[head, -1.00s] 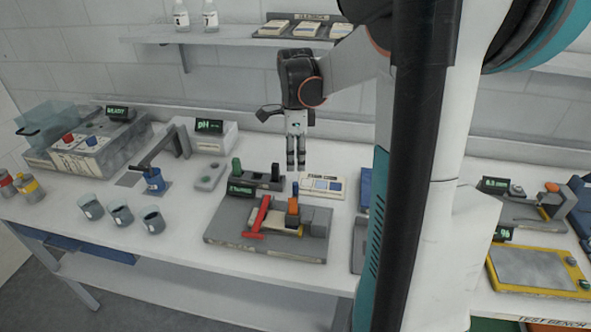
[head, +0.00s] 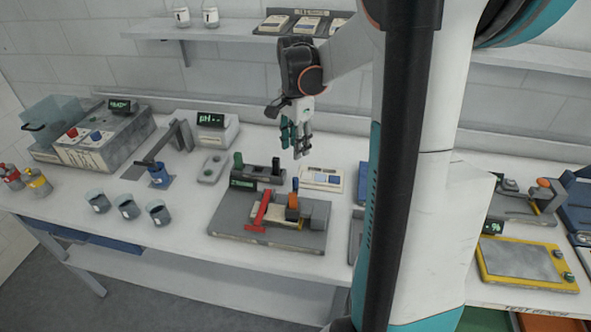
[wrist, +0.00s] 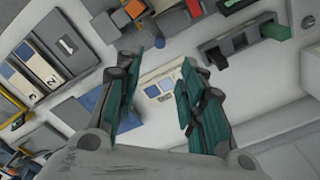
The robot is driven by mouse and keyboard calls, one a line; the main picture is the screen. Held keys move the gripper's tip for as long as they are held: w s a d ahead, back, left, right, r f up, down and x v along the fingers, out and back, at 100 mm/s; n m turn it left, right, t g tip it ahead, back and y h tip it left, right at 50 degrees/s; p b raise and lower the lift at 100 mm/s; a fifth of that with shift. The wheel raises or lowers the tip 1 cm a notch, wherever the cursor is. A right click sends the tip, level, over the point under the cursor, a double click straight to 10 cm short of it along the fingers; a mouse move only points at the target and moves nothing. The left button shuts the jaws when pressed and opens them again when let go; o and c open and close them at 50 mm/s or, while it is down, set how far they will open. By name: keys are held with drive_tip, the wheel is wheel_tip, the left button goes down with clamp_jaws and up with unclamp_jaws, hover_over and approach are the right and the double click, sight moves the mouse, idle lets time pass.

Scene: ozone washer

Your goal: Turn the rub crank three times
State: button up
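A grey-based device (head: 225,222) on the bench carries a red bar-shaped handle (head: 258,212), an upright orange block (head: 292,207) with a blue top, and a small green display. It looks like the rub tester; I cannot tell for sure which part is the crank. My gripper (head: 297,148) hangs above and behind this device, clear of it, fingers pointing down and tilted. In the wrist view, my gripper (wrist: 166,62) has its two teal-padded fingers spread with nothing between them. A red part (wrist: 194,8) and an orange part (wrist: 134,8) show at the top edge there.
Behind the device stands a dark block with a green knob (head: 239,160). A white card panel (head: 321,178) lies below my gripper. Several cups (head: 127,208) stand to the left. A yellow-framed tray (head: 525,262) is at right. A shelf (head: 230,30) runs along the wall.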

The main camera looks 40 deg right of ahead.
sight(296, 178)
drive_tip(key=shift+n, duration=0.3)
wheel_tip(296, 178, down, 14)
drive_tip(key=b, duration=0.3)
drive_tip(key=shift+r, duration=0.1)
clamp_jaws()
